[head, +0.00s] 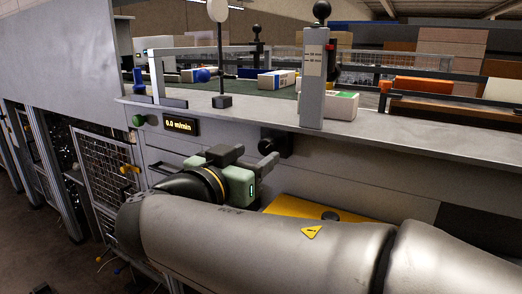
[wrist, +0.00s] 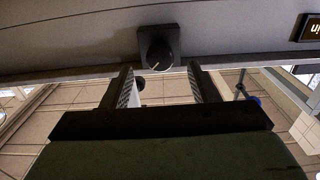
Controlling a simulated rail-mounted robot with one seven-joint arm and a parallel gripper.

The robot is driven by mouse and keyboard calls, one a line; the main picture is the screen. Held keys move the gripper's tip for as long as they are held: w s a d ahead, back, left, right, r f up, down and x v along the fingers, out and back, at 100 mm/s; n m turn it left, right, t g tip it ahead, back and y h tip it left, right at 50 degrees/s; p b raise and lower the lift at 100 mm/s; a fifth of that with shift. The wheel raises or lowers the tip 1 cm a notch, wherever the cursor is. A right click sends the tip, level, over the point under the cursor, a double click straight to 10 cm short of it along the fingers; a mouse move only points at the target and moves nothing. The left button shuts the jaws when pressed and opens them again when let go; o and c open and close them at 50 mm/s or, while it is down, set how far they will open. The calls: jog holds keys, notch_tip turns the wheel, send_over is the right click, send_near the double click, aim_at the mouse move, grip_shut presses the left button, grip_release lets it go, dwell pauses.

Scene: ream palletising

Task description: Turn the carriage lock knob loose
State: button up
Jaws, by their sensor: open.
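The carriage lock knob (head: 276,141) is a dark round knob on the grey side panel under the counter. In the wrist view the knob (wrist: 159,54) sits on a black square mount, with a pale mark on its face. My gripper (head: 256,157) is open and empty, close in front of the knob in the head view. In the wrist view my gripper's fingers (wrist: 160,72) stand apart to the left and right below the knob, and the knob lies beyond their tips, between their lines. No contact shows.
A display (head: 182,126) reading 0.0 m/min and a green button (head: 138,120) are on the panel left of the knob. The grey counter (head: 410,136) runs above it, with a grey post (head: 313,80) standing there. A yellow plate (head: 290,209) lies below.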

aim_at(265, 148)
jog(key=shift+x, duration=2.1)
jog(key=c, duration=1)
